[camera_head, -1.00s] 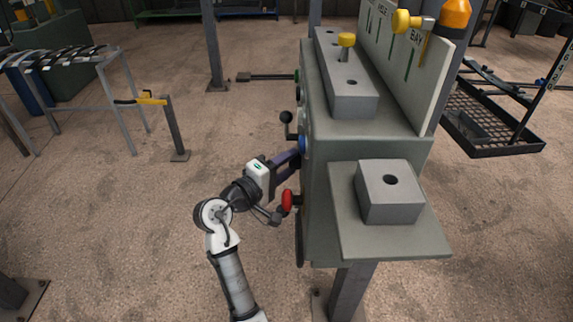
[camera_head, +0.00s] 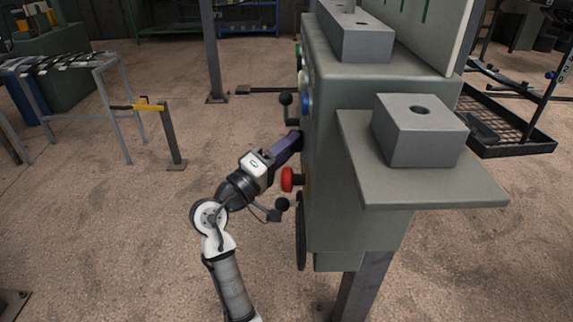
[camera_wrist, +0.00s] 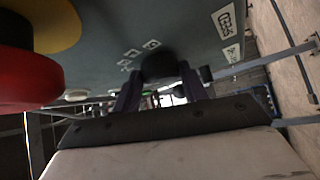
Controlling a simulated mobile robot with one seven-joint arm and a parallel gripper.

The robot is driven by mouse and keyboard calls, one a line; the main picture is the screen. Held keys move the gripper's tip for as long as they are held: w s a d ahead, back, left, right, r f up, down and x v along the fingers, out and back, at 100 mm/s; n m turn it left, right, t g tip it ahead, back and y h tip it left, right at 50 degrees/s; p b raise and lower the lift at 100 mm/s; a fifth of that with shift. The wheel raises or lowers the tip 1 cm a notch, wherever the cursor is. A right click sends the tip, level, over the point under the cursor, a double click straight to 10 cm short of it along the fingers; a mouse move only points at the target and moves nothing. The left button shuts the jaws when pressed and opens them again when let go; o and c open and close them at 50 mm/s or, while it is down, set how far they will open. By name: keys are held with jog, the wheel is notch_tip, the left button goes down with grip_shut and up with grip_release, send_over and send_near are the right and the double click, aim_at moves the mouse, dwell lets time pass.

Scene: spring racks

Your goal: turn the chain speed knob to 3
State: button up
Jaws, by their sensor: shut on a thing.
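In the wrist view a dark round knob (camera_wrist: 158,66) stands out from the grey cabinet face, with small white marks beside it. The marks are too blurred to read, so I cannot tell the knob's setting. My gripper (camera_wrist: 160,82) has a finger on each side of the knob and is shut on it. In the head view my gripper (camera_head: 296,138) reaches the left-hand face of the grey-green cabinet (camera_head: 335,215). The knob is hidden there behind the fingers and cabinet edge.
A red mushroom button (camera_head: 288,179) sits just below my gripper; its red head (camera_wrist: 28,80) also fills the wrist view's left. A black ball-ended lever (camera_head: 286,98) and a blue button (camera_head: 306,104) are above. A yellow-topped post (camera_head: 172,130) stands left. Floor between is clear.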

jog(key=shift+f+m+h+b, duration=0.15)
jog(key=shift+m+h+b, duration=0.4)
jog(key=shift+b, duration=0.55)
jog(key=o, duration=1)
jog(key=shift+c, duration=0.2)
jog(key=b+v, duration=0.3)
jog(key=v, duration=1)
jog(key=shift+s+a, duration=0.25)
jog(key=shift+a, duration=0.05)
jog(key=shift+f, duration=0.1)
